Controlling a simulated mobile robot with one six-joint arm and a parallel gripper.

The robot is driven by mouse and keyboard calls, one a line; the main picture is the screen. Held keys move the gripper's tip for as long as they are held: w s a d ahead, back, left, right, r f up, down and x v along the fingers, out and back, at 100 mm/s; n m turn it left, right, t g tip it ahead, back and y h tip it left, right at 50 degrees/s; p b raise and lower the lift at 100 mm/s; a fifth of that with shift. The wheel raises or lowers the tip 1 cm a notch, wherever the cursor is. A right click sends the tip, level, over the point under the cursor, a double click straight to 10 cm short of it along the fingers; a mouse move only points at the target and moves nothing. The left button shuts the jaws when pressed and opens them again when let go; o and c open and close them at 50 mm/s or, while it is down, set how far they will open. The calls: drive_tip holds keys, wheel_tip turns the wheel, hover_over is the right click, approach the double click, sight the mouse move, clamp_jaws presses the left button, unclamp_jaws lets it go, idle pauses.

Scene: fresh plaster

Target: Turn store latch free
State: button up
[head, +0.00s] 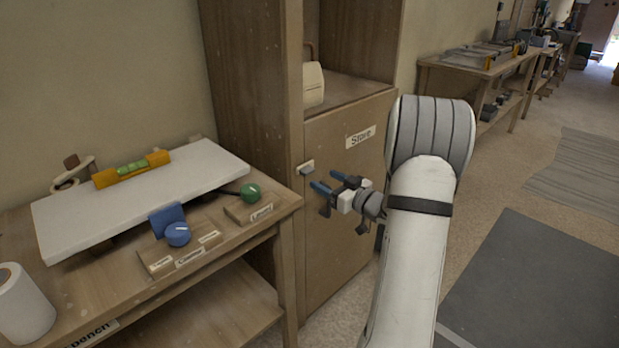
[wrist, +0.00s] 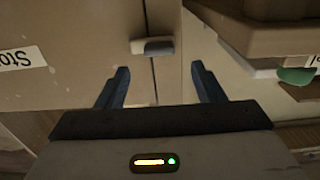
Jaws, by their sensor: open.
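The store cupboard door (head: 345,240) is a brown wooden panel with a "Store" label (head: 360,136), and it looks shut. The store latch (head: 306,168) is a small piece with a pale plate and a grey-blue part at the door's upper left edge. In the wrist view the latch (wrist: 153,47) lies just beyond the fingertips, across the seam between door and frame. My gripper (head: 325,188) has blue fingers and is open and empty in front of the door, close to the latch. In the wrist view my gripper (wrist: 158,75) has its fingers spread either side of the latch's line, apart from it.
A workbench (head: 290,200) stands left of the cupboard, holding a white board (head: 140,195), a spirit level (head: 131,169), a blue knob (head: 177,234) and a green knob (head: 249,192).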

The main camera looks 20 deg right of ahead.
sight(310, 172)
drive_tip(key=x, duration=0.6)
drive_tip(key=shift+w, duration=0.1)
drive_tip(key=shift+c, duration=0.3)
